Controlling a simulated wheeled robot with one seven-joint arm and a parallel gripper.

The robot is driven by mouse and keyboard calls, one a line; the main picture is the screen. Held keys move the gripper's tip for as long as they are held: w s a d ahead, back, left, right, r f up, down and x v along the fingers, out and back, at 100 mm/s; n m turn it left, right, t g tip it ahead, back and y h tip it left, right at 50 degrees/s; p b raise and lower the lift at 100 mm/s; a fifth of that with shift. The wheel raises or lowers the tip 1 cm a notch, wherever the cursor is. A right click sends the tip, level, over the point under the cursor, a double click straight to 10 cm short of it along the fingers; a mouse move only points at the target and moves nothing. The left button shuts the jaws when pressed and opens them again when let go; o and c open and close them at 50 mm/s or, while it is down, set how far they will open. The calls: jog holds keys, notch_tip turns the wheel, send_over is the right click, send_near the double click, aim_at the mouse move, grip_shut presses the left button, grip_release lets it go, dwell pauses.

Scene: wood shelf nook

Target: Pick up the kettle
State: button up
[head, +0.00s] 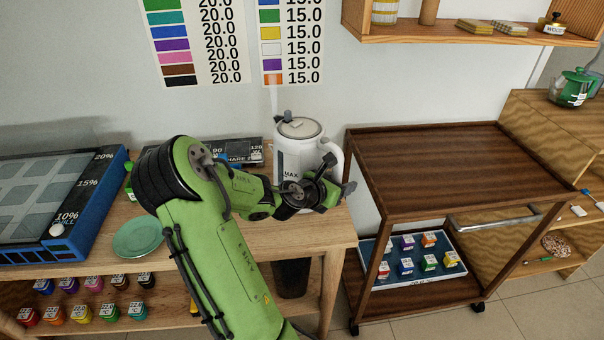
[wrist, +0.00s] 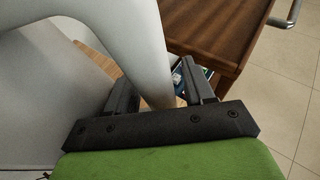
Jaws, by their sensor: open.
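The white kettle (head: 297,152), with a grey lid and a MAX mark on its side, stands upright near the right end of the wooden counter. Its handle is on the right side. My gripper (head: 335,178) is at the lower part of that handle, and my arm hides the kettle's base. In the wrist view the kettle body (wrist: 35,110) fills the left. The white handle (wrist: 150,55) runs down between the two open fingers of my gripper (wrist: 160,82). I cannot tell whether either finger touches it.
A dark wooden cart (head: 440,160) stands right of the counter, with a tray of small coloured blocks (head: 418,285) on its lower shelf. A green plate (head: 138,237) and a blue-framed panel (head: 50,205) lie left. A wall shelf (head: 470,36) hangs above. A green teapot (head: 570,90) stands far right.

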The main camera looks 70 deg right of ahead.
grip_shut()
jog(key=shift+r, duration=0.15)
dwell(1.1)
